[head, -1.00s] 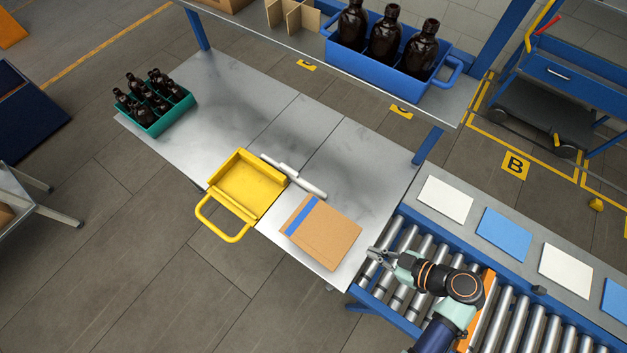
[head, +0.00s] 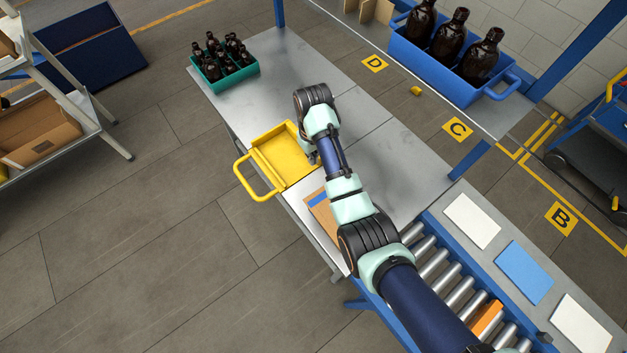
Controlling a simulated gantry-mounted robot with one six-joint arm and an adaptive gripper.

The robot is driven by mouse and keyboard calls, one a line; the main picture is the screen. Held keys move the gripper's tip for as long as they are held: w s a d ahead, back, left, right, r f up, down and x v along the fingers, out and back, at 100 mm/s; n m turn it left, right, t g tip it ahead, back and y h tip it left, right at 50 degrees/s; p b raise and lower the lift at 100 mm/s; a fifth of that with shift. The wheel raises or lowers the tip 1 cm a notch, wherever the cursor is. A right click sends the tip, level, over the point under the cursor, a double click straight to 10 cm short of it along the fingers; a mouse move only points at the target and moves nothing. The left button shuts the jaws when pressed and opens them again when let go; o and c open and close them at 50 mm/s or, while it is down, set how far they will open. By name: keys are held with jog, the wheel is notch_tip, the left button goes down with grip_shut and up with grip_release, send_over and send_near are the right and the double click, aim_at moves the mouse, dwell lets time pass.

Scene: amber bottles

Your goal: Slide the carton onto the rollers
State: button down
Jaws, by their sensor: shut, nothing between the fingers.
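The carton (head: 319,211), flat and brown with a blue stripe, lies on the grey metal table beside the yellow tray. My arm crosses above it and hides much of it. The rollers (head: 435,264) of the conveyor start past the table's right end, partly behind my arm. My gripper (head: 313,158) is shut and points down by the right side of the yellow tray, beyond the carton from the rollers. Its fingertips are mostly hidden by my wrist, so I cannot tell whether it touches anything.
The yellow tray (head: 262,153) has a handle over the front edge. A teal crate (head: 238,81) of brown bottles stands at the far left. A blue bin (head: 437,75) with large bottles sits on the raised shelf. White and blue pads (head: 524,272) line the conveyor's side. The table's back is clear.

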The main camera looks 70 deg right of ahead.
jog(key=s+a+f, duration=0.2)
jog(key=s+f, duration=0.1)
jog(key=f, duration=0.7)
jog(key=shift+s, duration=0.15)
jog(key=shift+a+r+p, duration=0.1)
jog(key=shift+p, duration=0.3)
jog(key=s+p, duration=0.1)
jog(key=s+a+p, duration=0.1)
jog(key=p, duration=0.1)
jog(key=shift+s+a+r, duration=0.1)
jog(key=shift+a+r, duration=0.15)
jog(key=shift+s+a+f, duration=0.15)
jog(key=shift+s+f, duration=0.05)
jog(key=shift+f, duration=0.1)
